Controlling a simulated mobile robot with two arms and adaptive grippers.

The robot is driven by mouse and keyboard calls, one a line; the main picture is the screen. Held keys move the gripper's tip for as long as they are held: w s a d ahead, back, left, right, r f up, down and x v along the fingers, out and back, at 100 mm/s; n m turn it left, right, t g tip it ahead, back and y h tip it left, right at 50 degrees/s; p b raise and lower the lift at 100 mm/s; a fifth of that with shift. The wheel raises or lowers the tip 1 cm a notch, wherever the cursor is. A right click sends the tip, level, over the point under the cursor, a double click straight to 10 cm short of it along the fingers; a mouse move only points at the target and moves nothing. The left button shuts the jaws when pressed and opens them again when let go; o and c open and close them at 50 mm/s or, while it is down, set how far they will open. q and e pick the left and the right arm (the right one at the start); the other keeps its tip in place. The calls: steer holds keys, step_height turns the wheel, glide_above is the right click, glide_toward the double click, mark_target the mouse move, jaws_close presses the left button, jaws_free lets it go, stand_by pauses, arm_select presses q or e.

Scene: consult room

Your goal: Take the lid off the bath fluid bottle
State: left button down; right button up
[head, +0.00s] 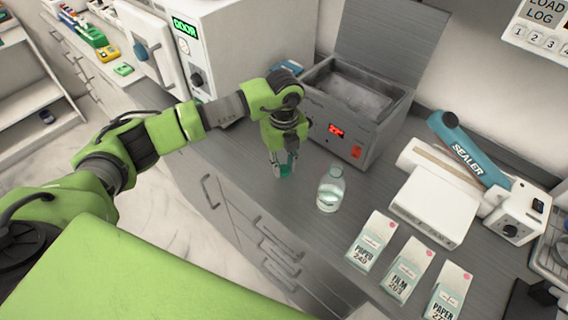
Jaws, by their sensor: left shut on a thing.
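The bath fluid bottle (330,192) is clear, with pale liquid inside. It stands upright on the grey counter, in front of the ultrasonic bath. Its neck shows no coloured lid on it. My left gripper (283,168) points down over the counter, to the left of the bottle and apart from it. It is shut on a small teal thing that looks like the lid (287,171), mostly hidden by the fingers. My right gripper is not in view.
The bath (347,120) has its cover raised behind it. A white sealer (436,205) with a blue arm stands to the right. Several pouch packs (371,241) stand at the counter's front right. A white cabinet marked DOOR (235,50) is at the back left.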

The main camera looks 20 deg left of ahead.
mark_target(284, 168)
arm_select(q)
steer(key=shift+f, duration=0.2)
steer(key=c, duration=1.8)
jaws_free()
steer(key=shift+r, duration=0.1)
steer(key=shift+r, duration=0.45)
step_height(284, 168, up, 11)
steer(key=b, duration=0.3)
steer(key=shift+r+b, duration=0.2)
steer(key=shift+b, duration=0.2)
